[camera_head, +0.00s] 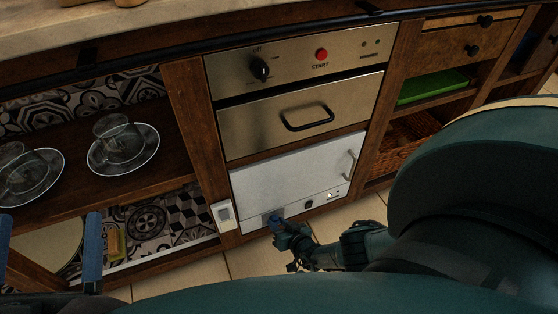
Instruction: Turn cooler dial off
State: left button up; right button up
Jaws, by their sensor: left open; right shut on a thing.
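The white cooler (285,172) is set low in the wooden unit, with a handle on its right side. Its lower strip has a small dark round control (309,204) and a lit indicator (329,196). My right gripper (275,220) has its blue fingertips at the left part of this strip, left of the dark control. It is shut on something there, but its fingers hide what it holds. My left gripper (49,247) is open at the lower left, its two blue fingers wide apart, away from the cooler.
Above the cooler is a steel appliance (250,129) with a black knob (259,69), a red START button (321,54) and a handled drawer. Glass cups and saucers (124,148) stand on the left shelf. A white switch box (224,213) is on the post. My arm covers the lower right.

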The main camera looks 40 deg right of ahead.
pick_arm(q)
jog(key=shift+f+y, duration=0.2)
jog(key=shift+y, duration=0.1)
pick_arm(e)
jog(key=shift+d, duration=0.15)
jog(key=o, duration=0.9)
jog(key=shift+o, duration=0.2)
pick_arm(q)
jog(key=shift+s+r, duration=0.1)
